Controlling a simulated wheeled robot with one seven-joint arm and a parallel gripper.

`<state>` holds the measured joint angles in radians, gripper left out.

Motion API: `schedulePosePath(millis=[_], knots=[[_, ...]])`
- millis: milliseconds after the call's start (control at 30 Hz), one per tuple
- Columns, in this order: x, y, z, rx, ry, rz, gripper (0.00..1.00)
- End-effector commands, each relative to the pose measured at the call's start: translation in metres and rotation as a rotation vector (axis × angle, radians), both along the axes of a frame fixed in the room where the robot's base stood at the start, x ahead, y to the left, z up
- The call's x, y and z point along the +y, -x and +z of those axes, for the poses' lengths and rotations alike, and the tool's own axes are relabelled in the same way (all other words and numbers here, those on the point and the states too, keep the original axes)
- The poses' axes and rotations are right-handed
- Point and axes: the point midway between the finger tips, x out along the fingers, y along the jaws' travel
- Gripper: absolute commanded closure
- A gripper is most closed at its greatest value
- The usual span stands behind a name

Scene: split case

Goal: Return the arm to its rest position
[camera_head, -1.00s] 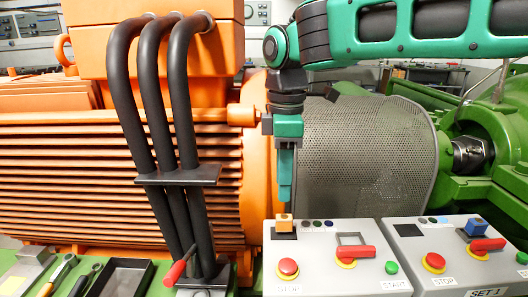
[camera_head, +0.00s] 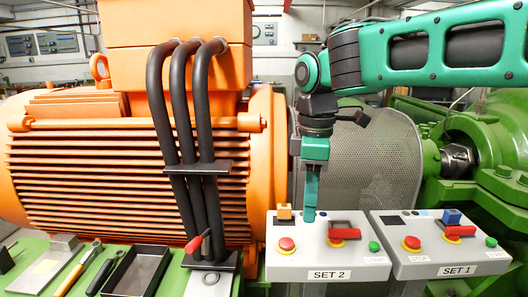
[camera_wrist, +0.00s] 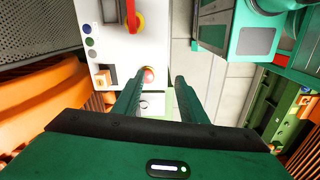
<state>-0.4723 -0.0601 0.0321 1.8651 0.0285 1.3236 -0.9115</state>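My gripper (camera_head: 310,214) is teal and points down at the back edge of the SET 2 control box (camera_head: 305,262), right of a small orange block (camera_head: 284,212) at that box's back left corner. In the wrist view its two fingers (camera_wrist: 157,82) are apart with nothing between them. The box's red stop button (camera_wrist: 149,75) shows below and between them, and the orange block (camera_wrist: 103,77) lies to their left. My green arm reaches in from the upper right of the head view.
The SET 1 box (camera_head: 420,268), with a blue block (camera_head: 452,216), stands at the right. A large orange motor (camera_head: 110,185) with black pipes fills the left. A perforated guard (camera_head: 375,165) is behind the gripper. Tools and a black tray (camera_head: 138,272) lie at front left.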

Motion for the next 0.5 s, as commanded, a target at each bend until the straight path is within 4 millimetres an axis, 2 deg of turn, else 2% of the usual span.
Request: schedulePosePath(millis=[267, 367, 467, 500], knots=[[-0.070, 0.009, -0.017, -0.003, 0.006, -0.310, 0.61], [-0.104, 0.017, -0.026, -0.003, 0.007, -0.463, 0.61], [-0.148, 0.033, -0.038, -0.004, 0.008, -0.668, 0.61], [-0.168, 0.043, -0.045, -0.004, 0.007, -0.772, 0.61]])
